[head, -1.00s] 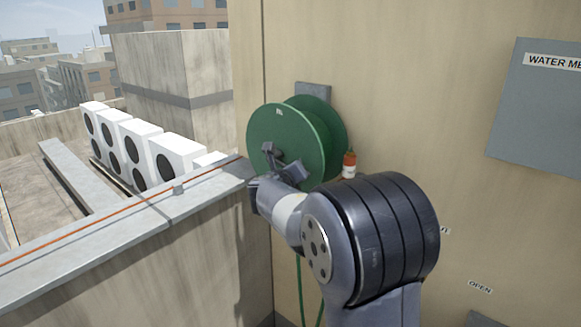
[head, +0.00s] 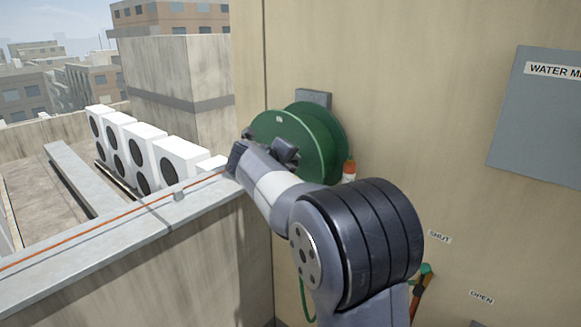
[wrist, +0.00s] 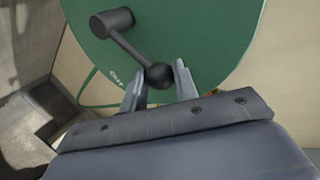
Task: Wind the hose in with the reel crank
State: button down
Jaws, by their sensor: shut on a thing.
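The green hose reel (head: 330,130) is mounted on the beige wall in the head view. Its front disc (wrist: 220,30) fills the upper part of the wrist view. A dark crank (wrist: 132,47) runs across the disc from a thick cylinder at upper left to a round knob (wrist: 160,76). My gripper (wrist: 160,82) is shut on this knob, one finger on each side. In the head view my wrist hides the fingertips and part of the disc. A green hose (head: 303,295) hangs below the reel, partly behind my arm.
An orange-and-white bottle-like fitting (head: 349,170) is right of the reel. A grey water meter panel (head: 540,130) is at right. A parapet (head: 110,235) runs close along the left.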

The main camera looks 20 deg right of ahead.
dwell(0.4)
jog(key=c, duration=1.1)
grip_release()
jog(key=b+v, duration=0.1)
jog(key=v, duration=0.9)
jog(key=shift+s+a+r+b, duration=0.2)
jog(key=shift+a+b, duration=0.05)
jog(key=shift+b, duration=0.05)
jog(key=shift+c, duration=0.5)
